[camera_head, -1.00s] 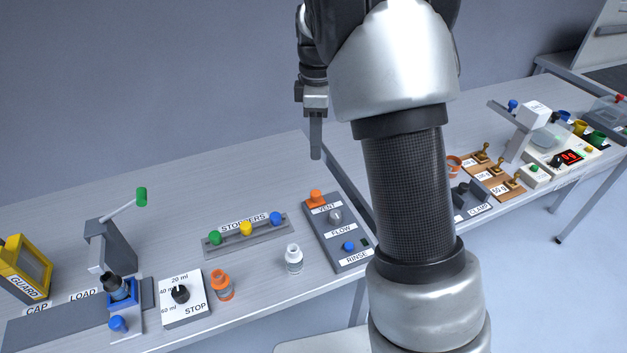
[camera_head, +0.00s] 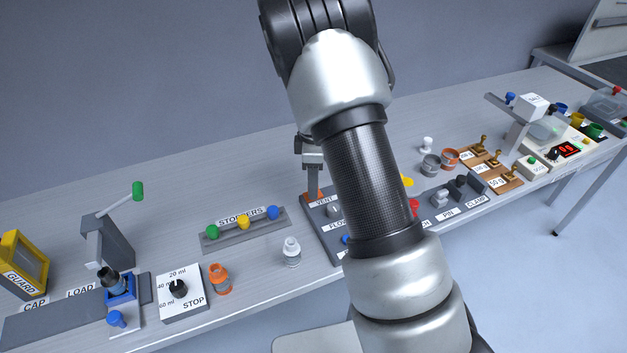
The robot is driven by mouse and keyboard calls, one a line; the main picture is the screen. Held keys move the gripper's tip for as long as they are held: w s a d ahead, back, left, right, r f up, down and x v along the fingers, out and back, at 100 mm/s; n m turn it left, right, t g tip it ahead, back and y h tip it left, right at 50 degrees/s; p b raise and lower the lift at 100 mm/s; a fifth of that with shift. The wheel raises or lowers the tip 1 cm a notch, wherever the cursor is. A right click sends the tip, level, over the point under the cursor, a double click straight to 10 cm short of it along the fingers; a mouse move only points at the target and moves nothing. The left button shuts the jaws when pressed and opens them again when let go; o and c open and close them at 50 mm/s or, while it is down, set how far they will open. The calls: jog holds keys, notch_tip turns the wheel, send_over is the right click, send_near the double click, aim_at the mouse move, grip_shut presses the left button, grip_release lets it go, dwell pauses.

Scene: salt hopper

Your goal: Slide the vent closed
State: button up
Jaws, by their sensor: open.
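The vent slider is a small orange knob (camera_head: 308,196) at the top left of a dark grey panel (camera_head: 324,245), just above the label VENT (camera_head: 323,203). My gripper (camera_head: 314,197) points down at the vent knob, its finger overlapping the knob in the picture. I cannot tell whether it touches the knob. The jaws are open, seen nearly edge-on.
A stopper rack (camera_head: 245,230) with green, yellow and blue knobs stands left of the panel. The table behind the rack is clear.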

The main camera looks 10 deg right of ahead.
grip_shut()
jog(key=d+b, duration=0.1)
jog(key=d, duration=0.1)
jog(key=w+d, duration=0.1)
jog(key=d, duration=0.1)
jog(key=shift+d+f+b, duration=0.1)
jog(key=shift+d+b, duration=0.15)
jog(key=shift+b, duration=0.15)
jog(key=shift+d, duration=0.4)
grip_release()
jog(key=shift+d, duration=0.1)
jog(key=shift+r, duration=0.2)
